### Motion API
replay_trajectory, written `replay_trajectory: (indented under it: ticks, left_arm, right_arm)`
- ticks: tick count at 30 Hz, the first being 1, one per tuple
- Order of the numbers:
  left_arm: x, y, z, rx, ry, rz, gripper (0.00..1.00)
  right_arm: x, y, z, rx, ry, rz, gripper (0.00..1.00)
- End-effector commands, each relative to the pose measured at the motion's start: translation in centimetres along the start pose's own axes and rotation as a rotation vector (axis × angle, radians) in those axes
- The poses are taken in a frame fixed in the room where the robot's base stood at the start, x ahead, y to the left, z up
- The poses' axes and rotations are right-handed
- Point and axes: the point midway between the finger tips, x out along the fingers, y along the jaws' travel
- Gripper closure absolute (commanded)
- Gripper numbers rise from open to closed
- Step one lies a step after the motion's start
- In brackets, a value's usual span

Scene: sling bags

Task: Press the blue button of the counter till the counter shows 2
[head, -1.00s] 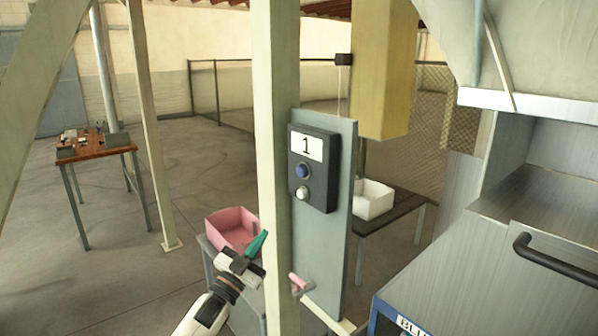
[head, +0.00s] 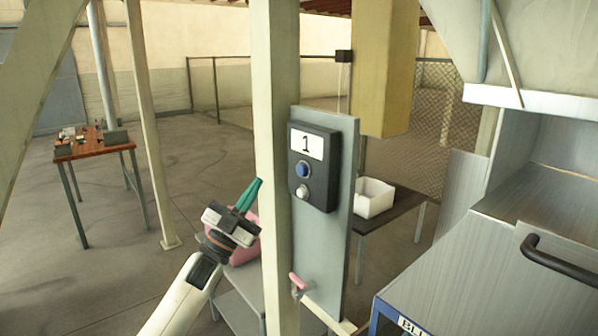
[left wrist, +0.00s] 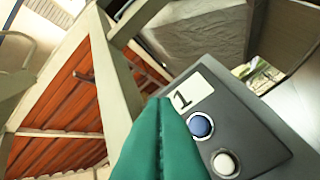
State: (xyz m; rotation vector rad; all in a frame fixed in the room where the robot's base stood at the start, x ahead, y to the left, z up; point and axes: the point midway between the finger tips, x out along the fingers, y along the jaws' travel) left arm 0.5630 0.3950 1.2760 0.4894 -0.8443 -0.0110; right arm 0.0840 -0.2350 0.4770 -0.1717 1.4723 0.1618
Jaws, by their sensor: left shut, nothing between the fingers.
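The counter (head: 313,167) is a dark box on a grey panel, and its white display (head: 306,145) reads 1. Its blue button (head: 303,170) sits below the display, with a white button (head: 302,192) under it. In the left wrist view the display (left wrist: 188,97), blue button (left wrist: 200,126) and white button (left wrist: 225,163) show tilted. My left gripper (head: 256,183) has green fingers, shut and empty, left of the counter and in front of the post. Its fingertips (left wrist: 165,102) show left of the blue button in the wrist view; contact cannot be seen. My right gripper is not in view.
A pale post (head: 275,80) stands just left of the counter's panel (head: 338,235). A pink-handled lever (head: 297,282) sits low on the panel. A pink bin (head: 247,245) is behind my left gripper. A metal cabinet with a dark handle (head: 558,257) stands at the right.

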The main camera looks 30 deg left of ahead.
Motion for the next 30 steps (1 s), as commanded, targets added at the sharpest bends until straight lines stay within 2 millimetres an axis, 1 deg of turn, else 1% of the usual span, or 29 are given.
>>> replay_trajectory:
  ticks: [12,18,23,30]
  left_arm:
    - [3.9,-2.8,-2.7,-0.002,-0.003,0.002,1.00]
    - [5.2,-3.9,-3.8,0.000,-0.001,0.001,1.00]
    - [5.7,-4.2,-4.1,0.001,0.000,0.000,1.00]
    - [5.8,-4.2,-4.2,0.000,0.000,-0.001,1.00]
  right_arm:
    - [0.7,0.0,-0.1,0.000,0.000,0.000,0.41]
    - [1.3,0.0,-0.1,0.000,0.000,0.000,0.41]
    - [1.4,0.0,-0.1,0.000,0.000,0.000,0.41]
    - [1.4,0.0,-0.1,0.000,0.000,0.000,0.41]
